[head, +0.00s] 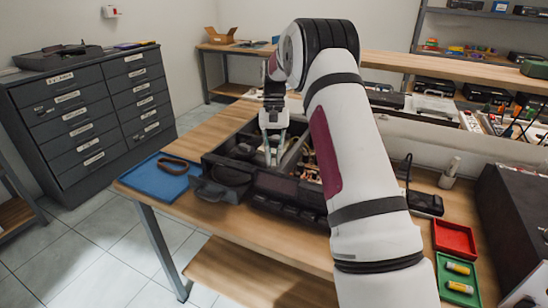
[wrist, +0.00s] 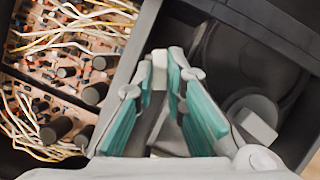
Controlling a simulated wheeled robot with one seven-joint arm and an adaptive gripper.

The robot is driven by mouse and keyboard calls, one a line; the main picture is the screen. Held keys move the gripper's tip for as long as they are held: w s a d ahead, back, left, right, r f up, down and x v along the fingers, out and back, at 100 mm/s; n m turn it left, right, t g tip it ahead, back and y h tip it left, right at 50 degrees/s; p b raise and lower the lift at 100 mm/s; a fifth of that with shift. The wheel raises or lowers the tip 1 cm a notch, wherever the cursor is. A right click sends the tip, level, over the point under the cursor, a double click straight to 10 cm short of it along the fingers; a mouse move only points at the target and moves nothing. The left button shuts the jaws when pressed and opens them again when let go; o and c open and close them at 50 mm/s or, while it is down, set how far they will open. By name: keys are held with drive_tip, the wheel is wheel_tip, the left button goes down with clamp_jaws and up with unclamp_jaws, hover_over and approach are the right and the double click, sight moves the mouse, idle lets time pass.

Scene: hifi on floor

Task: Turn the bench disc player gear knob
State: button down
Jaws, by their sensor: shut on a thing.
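The bench disc player (head: 285,190) stands open on the wooden bench, a dark casing with its inside showing. My gripper (head: 271,155) reaches down into it from above. In the wrist view, my gripper (wrist: 160,76) has its teal-padded fingers closing together at the tips around a small pale piece (wrist: 159,69), which seems to be the gear knob. The fingers hide most of it, and its turn angle cannot be told. Right of the fingers are a round dark disc part (wrist: 245,50) and a pale block (wrist: 258,127).
Circuit boards with loose wires (wrist: 60,55) lie left of the fingers. A blue mat (head: 147,184) with a brown belt (head: 174,166) is at the bench's left end. A red tray (head: 454,238) and a green tray (head: 457,294) with small parts are on the right.

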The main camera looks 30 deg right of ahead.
drive_tip(key=n, duration=0.2)
drive_tip(key=n+h, duration=0.1)
drive_tip(key=n, duration=0.1)
drive_tip(key=n+g+h, duration=0.1)
drive_tip(key=n, duration=0.1)
drive_tip(key=shift+a+f+n, duration=0.1)
drive_tip(key=shift+a+n, duration=0.2)
drive_tip(key=n+h+p, duration=0.1)
drive_tip(key=n+h, duration=0.1)
drive_tip(key=n, duration=0.2)
drive_tip(key=shift+s+a, duration=0.1)
drive_tip(key=shift+a, duration=0.05)
drive_tip(key=shift+n+t+h+p, duration=0.3)
drive_tip(key=shift+n+h+p, duration=0.15)
drive_tip(key=shift+n, duration=0.85)
drive_tip(key=c, duration=1.6)
unclamp_jaws()
drive_tip(key=shift+c, duration=0.2)
